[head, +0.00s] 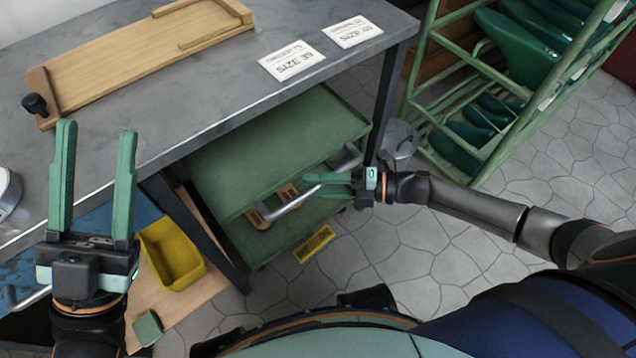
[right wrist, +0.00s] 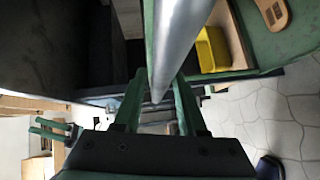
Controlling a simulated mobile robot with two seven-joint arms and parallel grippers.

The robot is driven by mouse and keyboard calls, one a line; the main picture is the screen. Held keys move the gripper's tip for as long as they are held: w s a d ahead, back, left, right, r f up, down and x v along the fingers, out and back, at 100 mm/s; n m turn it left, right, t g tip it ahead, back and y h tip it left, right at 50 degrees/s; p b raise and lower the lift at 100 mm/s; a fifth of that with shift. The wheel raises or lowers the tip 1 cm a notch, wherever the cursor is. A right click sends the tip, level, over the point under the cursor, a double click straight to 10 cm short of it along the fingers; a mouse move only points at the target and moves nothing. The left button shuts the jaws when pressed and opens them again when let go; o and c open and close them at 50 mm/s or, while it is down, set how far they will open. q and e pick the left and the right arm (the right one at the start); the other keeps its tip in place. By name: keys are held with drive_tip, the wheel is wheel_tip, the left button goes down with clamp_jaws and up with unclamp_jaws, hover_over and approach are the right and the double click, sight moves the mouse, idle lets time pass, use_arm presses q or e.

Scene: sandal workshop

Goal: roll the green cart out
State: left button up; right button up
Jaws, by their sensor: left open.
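The green cart (head: 285,140) stands under the metal workbench, its flat top partly hidden by the bench. My left gripper (head: 97,130) is open and empty, raised before the left part of the bench, away from the cart.
The workbench (head: 225,95) carries a wooden board (head: 135,60) and two size cards (head: 291,60). Its dark leg (head: 195,235) stands left of the cart. A yellow bin (head: 172,252) is further left. A green rack (head: 470,75) stands right.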

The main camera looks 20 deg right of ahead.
clamp_jaws()
idle(1.1)
